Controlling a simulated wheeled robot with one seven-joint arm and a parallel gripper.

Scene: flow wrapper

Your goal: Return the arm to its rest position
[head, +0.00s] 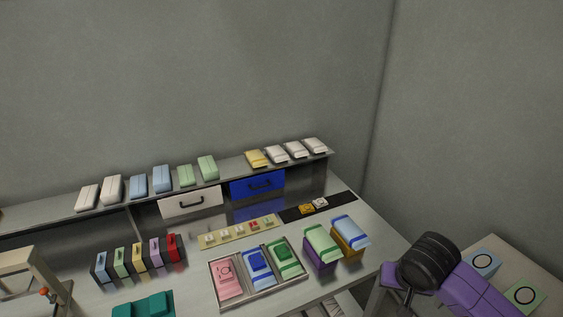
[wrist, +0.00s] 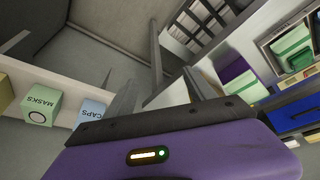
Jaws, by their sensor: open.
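My purple and black arm (head: 470,288) is at the lower right of the head view, beside the right end of the worktable. My gripper (wrist: 158,90) shows in the wrist view with its two grey fingers apart and nothing between them. It is clear of the table objects. In the head view I cannot make out the fingertips.
The worktable (head: 375,240) holds a tray (head: 213,289) of three packs, several coloured boxes and a blue drawer (head: 257,184). A shelf (head: 226,178) carries several packs. A side surface with labelled boxes, blue (head: 484,262) and green (head: 524,296), stands close to my arm.

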